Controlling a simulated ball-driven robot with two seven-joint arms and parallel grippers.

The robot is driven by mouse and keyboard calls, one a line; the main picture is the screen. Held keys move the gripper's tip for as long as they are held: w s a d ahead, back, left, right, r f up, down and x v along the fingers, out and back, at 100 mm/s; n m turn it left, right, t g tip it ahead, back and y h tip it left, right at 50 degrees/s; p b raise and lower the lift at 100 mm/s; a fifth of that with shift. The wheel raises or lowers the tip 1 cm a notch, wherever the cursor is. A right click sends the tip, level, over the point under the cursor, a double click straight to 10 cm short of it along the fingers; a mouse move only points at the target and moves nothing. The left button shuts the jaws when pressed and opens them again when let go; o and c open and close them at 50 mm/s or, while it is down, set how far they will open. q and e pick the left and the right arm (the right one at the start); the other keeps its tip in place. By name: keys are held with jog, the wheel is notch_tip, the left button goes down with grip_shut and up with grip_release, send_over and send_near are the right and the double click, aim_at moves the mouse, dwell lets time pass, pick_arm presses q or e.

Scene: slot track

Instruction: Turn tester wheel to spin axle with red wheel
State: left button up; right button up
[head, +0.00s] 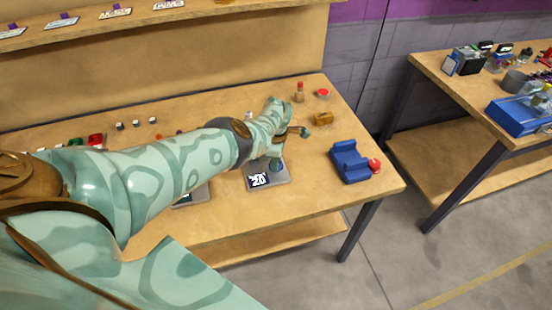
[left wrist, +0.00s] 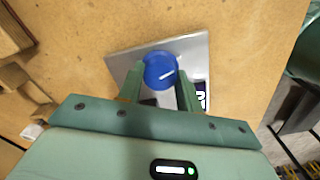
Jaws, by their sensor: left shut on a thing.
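My left gripper (left wrist: 160,84) is shut on this wheel, one finger at each side. In the head view the plate (head: 283,178) with a black-and-white "20" label lies near the table's front edge. My left gripper (head: 276,163) reaches down to it there, and the wheel is mostly hidden. A red round piece (head: 375,166) is at the right side of a blue block (head: 349,163). I cannot tell whether an axle carries it.
Small parts lie at the back left. A second table (head: 450,90) with blue items is farther right.

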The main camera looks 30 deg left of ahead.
pick_arm(q)
jog(key=shift+m, duration=0.5)
jog(key=shift+r, duration=0.1)
jog(key=o, duration=1)
notch_tip(320, 180, up, 16)
jog(key=p, duration=1.3)
jog(key=shift+p, duration=0.4)
